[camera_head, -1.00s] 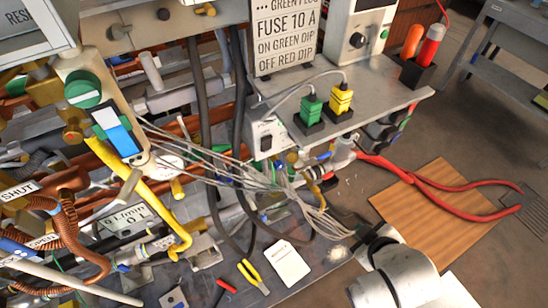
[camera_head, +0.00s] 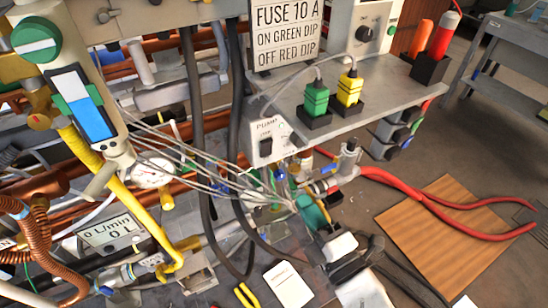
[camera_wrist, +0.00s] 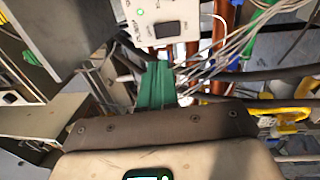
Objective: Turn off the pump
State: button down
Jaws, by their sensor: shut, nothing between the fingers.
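The pump switch box (camera_head: 268,138) is white, labelled PUMP, and hangs below the front of the grey shelf. Its dark rocker switch (camera_head: 265,147) faces me. In the wrist view the box (camera_wrist: 150,10) is at the top, with the dark rocker (camera_wrist: 170,32) and a small lit green light. My gripper (camera_head: 305,203) has teal fingers. It is shut and empty, below and to the right of the box, among thin grey wires. In the wrist view my shut fingers (camera_wrist: 157,66) point toward the box, with a gap before the rocker.
Thin grey wires (camera_head: 195,160) cross from the gauge toward my gripper. Black hoses (camera_head: 240,95) hang left of the box. Green (camera_head: 316,98) and yellow (camera_head: 349,88) plugs stand on the shelf (camera_head: 385,90). Large red pliers (camera_head: 430,200) lie to the right, partly over a wooden board (camera_head: 440,245).

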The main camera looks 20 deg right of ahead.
aim_at(267, 146)
jog(key=p+x, duration=0.1)
jog(key=x, duration=1.3)
